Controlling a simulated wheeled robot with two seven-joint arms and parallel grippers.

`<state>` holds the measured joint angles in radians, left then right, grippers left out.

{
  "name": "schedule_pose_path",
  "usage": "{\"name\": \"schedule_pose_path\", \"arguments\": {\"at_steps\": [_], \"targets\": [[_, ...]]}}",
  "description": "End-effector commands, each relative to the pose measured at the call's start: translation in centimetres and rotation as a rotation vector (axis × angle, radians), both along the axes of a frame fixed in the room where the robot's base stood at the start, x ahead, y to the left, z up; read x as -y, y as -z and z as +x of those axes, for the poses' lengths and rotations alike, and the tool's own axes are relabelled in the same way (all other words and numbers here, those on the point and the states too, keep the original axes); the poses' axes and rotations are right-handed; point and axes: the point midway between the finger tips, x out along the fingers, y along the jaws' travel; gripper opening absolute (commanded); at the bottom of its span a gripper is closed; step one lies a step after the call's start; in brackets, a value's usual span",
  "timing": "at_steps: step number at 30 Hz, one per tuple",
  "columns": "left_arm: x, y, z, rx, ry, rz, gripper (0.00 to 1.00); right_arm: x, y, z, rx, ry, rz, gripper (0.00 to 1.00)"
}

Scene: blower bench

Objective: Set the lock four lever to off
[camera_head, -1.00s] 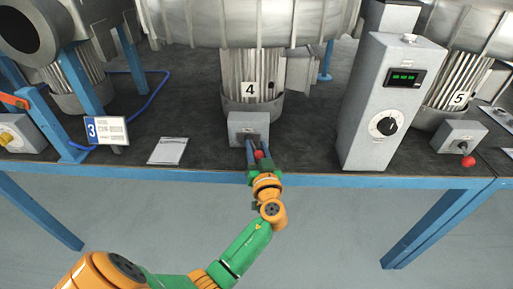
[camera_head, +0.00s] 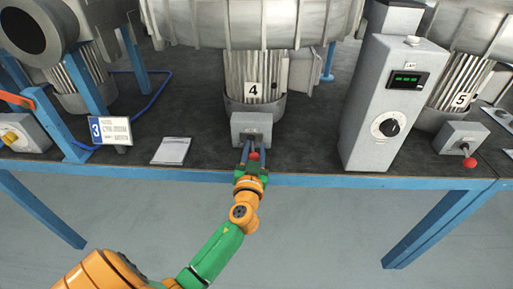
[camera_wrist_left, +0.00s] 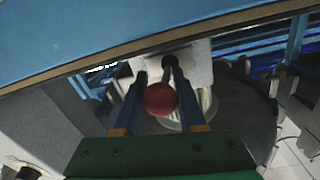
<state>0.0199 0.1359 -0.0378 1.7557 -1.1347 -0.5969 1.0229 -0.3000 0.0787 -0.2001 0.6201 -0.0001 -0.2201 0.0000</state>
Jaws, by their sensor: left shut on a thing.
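The lock four lever has a red ball knob (camera_head: 253,155) on a dark stem. It sticks out from a grey box (camera_head: 251,124) at the bench's front edge, below the blower motor marked 4 (camera_head: 252,90). My left gripper (camera_head: 252,158) reaches up from the front and is shut on the lever, one finger on each side. In the left wrist view the red knob (camera_wrist_left: 160,99) sits between the two blue fingers, with its stem running back to the pale box. The right gripper is not in view.
A tall grey control box (camera_head: 385,100) with a green display and dial stands to the right. Farther right is another lever box (camera_head: 464,134) with a red knob. A number 3 sign (camera_head: 110,131) and a paper sheet (camera_head: 171,151) are to the left.

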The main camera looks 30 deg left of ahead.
Motion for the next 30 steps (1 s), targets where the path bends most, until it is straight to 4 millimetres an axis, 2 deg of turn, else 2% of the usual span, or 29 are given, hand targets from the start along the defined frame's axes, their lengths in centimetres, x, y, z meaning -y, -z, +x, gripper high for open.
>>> {"name": "schedule_pose_path", "arguments": {"at_steps": [15,30], "targets": [[-1.3,-0.1,-0.9,-0.004,0.412,0.004,0.0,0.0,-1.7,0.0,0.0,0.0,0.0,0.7],[-1.9,0.1,-1.0,-0.002,0.579,0.001,0.0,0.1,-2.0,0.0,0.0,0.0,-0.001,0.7]]}}
